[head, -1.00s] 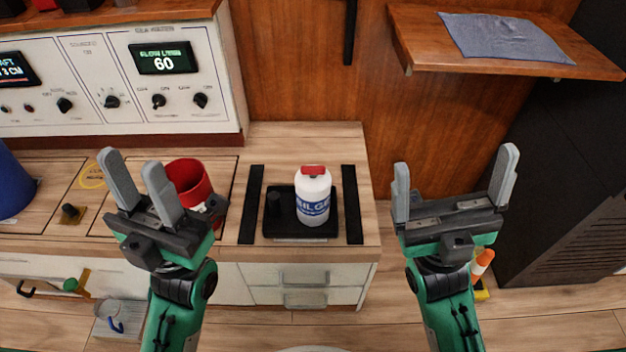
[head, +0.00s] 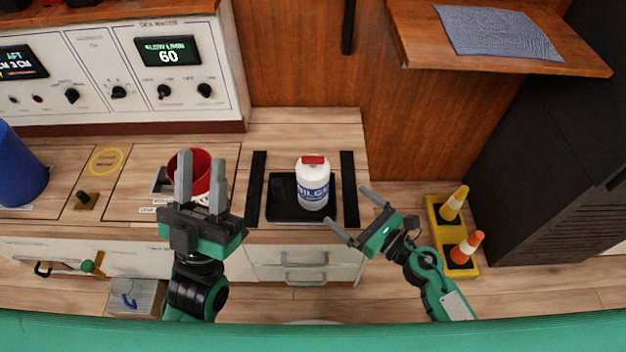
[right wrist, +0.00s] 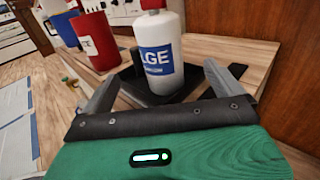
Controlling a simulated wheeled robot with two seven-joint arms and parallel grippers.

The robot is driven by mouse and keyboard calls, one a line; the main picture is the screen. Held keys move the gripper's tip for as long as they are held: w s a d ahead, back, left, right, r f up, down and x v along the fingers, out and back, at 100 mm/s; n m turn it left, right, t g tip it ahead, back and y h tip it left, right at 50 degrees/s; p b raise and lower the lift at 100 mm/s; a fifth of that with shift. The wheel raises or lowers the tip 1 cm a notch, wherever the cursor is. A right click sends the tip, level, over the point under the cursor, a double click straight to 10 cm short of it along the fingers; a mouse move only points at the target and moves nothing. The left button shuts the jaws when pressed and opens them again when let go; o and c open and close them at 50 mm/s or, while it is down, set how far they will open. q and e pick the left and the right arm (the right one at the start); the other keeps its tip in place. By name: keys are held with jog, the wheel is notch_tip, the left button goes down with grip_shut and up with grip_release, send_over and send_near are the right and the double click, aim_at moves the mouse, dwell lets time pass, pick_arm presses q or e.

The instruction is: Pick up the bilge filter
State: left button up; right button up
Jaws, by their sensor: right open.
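The bilge filter is a white bottle (head: 313,182) with a red top and a blue label, standing upright on a black tray (head: 284,208) on the wooden counter. It also shows in the right wrist view (right wrist: 160,55), beyond and between the fingers. My right gripper (head: 348,211) is open and empty, just right of and in front of the bottle, its fingers pointing left toward it without touching. In the right wrist view the gripper (right wrist: 165,90) has its fingers apart. My left gripper (head: 202,183) has its fingers apart and empty, in front of a red cup.
The red cup (head: 190,165) stands left of the tray. Black strips (head: 350,190) flank the tray. A blue container (head: 18,170) is at far left. Orange and yellow cones (head: 465,247) stand on the floor at right. A shelf (head: 490,55) overhangs at upper right.

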aim_at(325, 187)
jog(key=x, duration=0.7)
jog(key=shift+w+a+p, duration=0.2)
jog(key=shift+a+p, duration=0.05)
jog(key=shift+p, duration=0.05)
jog(key=x, duration=0.4)
jog(key=shift+w+r, duration=0.1)
jog(key=shift+w+a, duration=0.3)
jog(key=shift+a, duration=0.05)
jog(key=c, duration=1.5)
pick_arm(q)
jog(key=shift+w+d+f+g, duration=0.35)
jog(key=shift+w+f+g, duration=0.3)
jog(key=shift+f, duration=0.2)
pick_arm(e)
jog(key=shift+r, duration=0.15)
